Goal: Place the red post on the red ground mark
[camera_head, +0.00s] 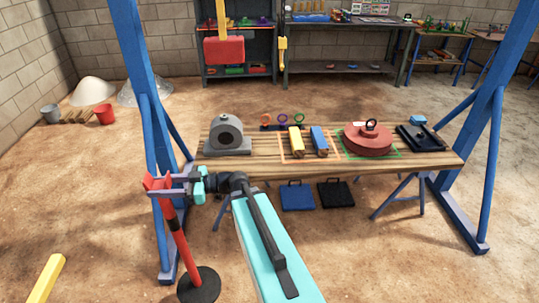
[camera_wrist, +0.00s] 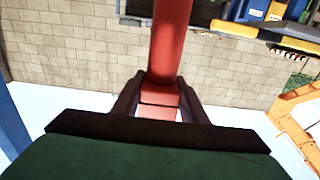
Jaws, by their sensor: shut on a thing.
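My gripper (camera_head: 163,188) is shut on the upper part of the red post (camera_head: 181,243), left of the workbench. The post leans a little, and its lower end meets a round black base (camera_head: 199,285) near the bottom of the head view. I cannot tell whether the base touches the floor. In the wrist view the red post (camera_wrist: 170,45) stands between the two dark fingers of my gripper (camera_wrist: 158,95). I see no red ground mark in either view.
A blue gantry leg (camera_head: 146,85) stands close behind the post; another (camera_head: 487,150) is at right. The wooden workbench (camera_head: 430,160) carries a grey machine (camera_head: 229,135) and a red disc (camera_head: 368,139). A yellow bar (camera_head: 46,278) lies at lower left. Sandy floor at left is mostly clear.

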